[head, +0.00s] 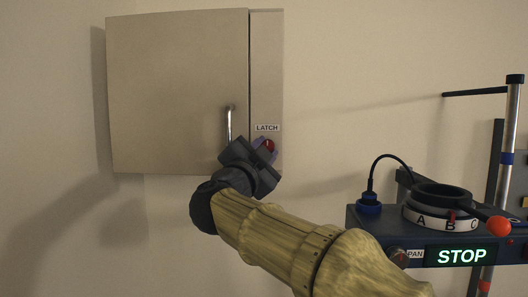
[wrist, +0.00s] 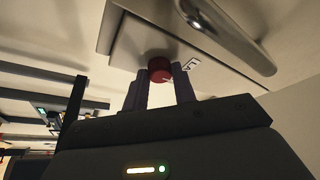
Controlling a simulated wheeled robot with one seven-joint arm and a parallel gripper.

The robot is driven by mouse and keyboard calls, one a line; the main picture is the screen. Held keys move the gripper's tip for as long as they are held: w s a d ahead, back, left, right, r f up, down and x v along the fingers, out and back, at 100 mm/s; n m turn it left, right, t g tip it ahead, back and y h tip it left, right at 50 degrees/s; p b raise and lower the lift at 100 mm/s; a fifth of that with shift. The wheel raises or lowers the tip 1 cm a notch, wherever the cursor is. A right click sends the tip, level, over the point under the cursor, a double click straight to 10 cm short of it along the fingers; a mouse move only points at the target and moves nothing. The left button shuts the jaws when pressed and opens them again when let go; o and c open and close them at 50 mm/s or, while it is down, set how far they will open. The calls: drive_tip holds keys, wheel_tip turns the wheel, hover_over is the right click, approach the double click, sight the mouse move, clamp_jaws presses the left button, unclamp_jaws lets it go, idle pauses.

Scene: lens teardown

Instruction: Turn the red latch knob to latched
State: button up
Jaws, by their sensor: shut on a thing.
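The red latch knob (head: 269,145) is on the narrow right-hand strip of the beige wall cabinet, just under the LATCH label (head: 267,128). It bears a pale pointer mark that looks near upright in the head view. My gripper (head: 264,152) reaches it from below left, its fingers at the knob. In the wrist view the red knob (wrist: 159,68) sits between the two dark fingertips of my gripper (wrist: 161,80), which are shut on it. Part of the knob is hidden by the fingers, and I cannot read a latched mark.
The cabinet door (head: 175,90) looks closed, with a metal handle (head: 229,122) close to the left of my gripper; it is large in the wrist view (wrist: 228,32). At right stands a device with a lettered dial (head: 440,217), a STOP display (head: 461,256) and upright posts.

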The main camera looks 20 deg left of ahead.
drive_tip(key=o, duration=1)
drive_tip(key=b+v, duration=0.7)
drive_tip(key=v, duration=1)
drive_tip(key=shift+s+b, duration=0.15)
drive_tip(key=shift+b, duration=0.25)
drive_tip(key=shift+f, duration=0.15)
